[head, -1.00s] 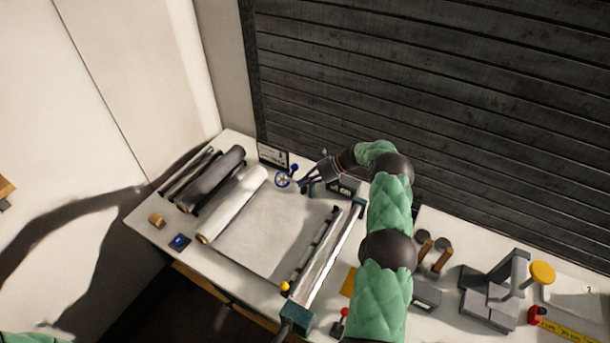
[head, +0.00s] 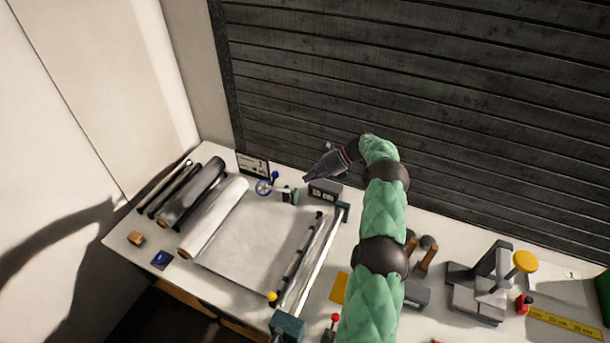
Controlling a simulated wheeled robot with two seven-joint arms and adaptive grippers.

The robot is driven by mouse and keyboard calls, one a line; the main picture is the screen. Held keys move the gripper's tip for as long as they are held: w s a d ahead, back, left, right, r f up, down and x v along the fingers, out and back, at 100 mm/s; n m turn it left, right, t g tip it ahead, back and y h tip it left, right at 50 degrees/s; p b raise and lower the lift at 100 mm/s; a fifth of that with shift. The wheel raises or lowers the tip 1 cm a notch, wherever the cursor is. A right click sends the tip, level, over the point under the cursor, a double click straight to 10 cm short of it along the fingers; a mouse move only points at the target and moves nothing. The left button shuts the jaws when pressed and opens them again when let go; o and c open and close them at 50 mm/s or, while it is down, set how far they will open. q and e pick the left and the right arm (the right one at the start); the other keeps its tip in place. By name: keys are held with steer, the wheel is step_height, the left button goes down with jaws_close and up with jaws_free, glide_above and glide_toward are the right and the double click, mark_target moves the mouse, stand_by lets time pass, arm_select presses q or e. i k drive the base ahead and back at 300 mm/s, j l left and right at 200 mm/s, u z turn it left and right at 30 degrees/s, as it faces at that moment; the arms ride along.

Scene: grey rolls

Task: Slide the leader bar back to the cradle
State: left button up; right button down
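The leader bar appears to be the dark bar with clips (head: 301,250) along the right edge of the pale sheet (head: 250,238). A yellow knob (head: 272,297) sits at its near end. The sheet runs left to a white roll (head: 215,217). I cannot tell for certain which part is the cradle. My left gripper is out of view.
A silver bar (head: 318,262) lies right of the clip bar, between teal end brackets (head: 287,325). Dark rolls (head: 195,192) lie at the left. A grey press-like device (head: 485,283) and a yellow ruler (head: 565,322) are at the right. A slatted wall closes the back.

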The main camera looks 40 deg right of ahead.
mark_target(272, 296)
steer(key=k+j, duration=0.3)
steer(key=k, duration=0.15)
steer(key=k+j, duration=0.3)
steer(key=k, duration=0.15)
steer(key=k+j, duration=0.25)
steer(key=k, duration=0.25)
